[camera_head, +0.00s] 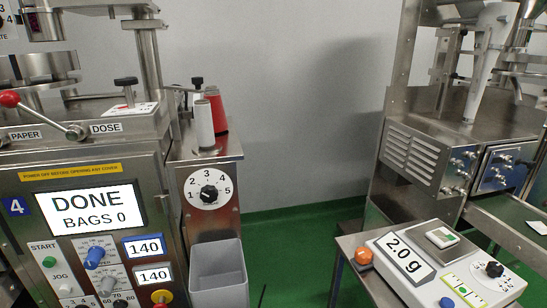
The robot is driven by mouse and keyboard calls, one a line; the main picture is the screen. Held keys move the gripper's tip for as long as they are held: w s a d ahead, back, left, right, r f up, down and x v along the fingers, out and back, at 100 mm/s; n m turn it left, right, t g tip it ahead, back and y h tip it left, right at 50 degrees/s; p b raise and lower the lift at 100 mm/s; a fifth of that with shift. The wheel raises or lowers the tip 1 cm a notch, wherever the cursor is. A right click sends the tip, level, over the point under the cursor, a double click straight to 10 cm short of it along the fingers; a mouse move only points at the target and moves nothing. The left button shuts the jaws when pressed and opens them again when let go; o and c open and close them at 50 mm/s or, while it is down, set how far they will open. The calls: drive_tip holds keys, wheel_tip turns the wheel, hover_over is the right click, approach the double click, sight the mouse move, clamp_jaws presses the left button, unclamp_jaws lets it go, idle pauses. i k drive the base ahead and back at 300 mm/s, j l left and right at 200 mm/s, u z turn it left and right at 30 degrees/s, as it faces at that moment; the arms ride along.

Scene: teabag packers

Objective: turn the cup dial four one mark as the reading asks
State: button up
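The machine marked 4 (15,206) stands at the left; its screen (86,210) reads DONE, BAGS 0. A round white dial (208,188) numbered 1 to 5, with a black knob, is on its right side panel; the knob's exact setting is too small to tell. A black-handled knob (125,82) stands over a white scale plate beside the DOSE label (106,128). I cannot tell from labels which is the cup dial. My gripper is not in view.
A red-knobbed lever (10,98) sticks out by the PAPER label. White and red spools (204,125) stand above the numbered dial, and a grey bin (218,274) stands below it. Another machine (425,160) is at right. Green floor (300,260) is clear between.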

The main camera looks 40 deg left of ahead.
sight(128, 82)
drive_tip(key=u, duration=2.25)
